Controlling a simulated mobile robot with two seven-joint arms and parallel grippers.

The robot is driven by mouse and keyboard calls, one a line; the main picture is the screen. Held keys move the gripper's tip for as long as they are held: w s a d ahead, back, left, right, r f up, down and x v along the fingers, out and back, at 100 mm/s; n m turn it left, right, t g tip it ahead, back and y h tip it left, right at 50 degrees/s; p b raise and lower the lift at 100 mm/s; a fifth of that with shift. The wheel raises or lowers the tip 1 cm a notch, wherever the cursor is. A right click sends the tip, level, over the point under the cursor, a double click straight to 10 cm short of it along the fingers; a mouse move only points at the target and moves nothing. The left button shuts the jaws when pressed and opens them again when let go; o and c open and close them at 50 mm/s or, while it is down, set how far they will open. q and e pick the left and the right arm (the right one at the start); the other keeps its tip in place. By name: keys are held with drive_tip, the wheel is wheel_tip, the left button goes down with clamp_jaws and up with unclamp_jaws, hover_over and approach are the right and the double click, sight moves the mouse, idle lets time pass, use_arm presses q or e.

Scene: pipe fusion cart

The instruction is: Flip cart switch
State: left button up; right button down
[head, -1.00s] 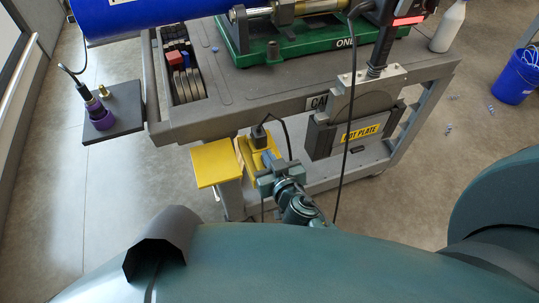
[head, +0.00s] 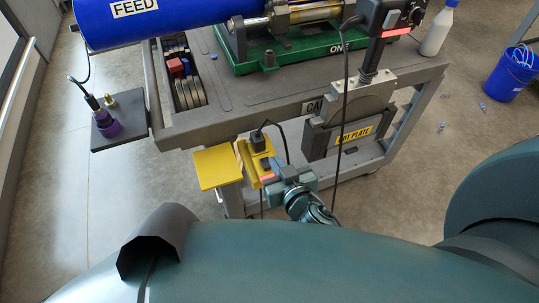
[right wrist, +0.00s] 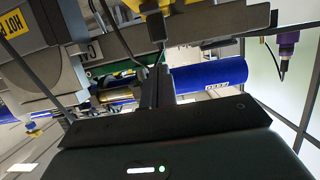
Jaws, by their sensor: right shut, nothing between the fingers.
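The cart (head: 240,122) has a yellow box (head: 254,160) on its near side, with a black plug and cable in its upper part. A small red-lit patch (head: 267,178), apparently the switch, shows low on the box beside my gripper. My right gripper (head: 277,166) is shut and empty, just right of the box. I cannot tell whether its tips touch the box. In the right wrist view its shut fingers (right wrist: 160,88) point up the picture, with nothing between them. My left gripper is not in view.
A yellow flap (head: 217,167) sits left of the box. The hot plate (head: 352,135) hangs at the right, with a black cable hanging in front. A blue pipe (head: 165,22) and green machine (head: 285,55) are on the cart. A blue bucket (head: 512,75) stands on the floor.

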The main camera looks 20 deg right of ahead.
drive_tip(key=v, duration=0.2)
drive_tip(key=shift+s+r, duration=0.3)
drive_tip(key=shift+s, duration=0.05)
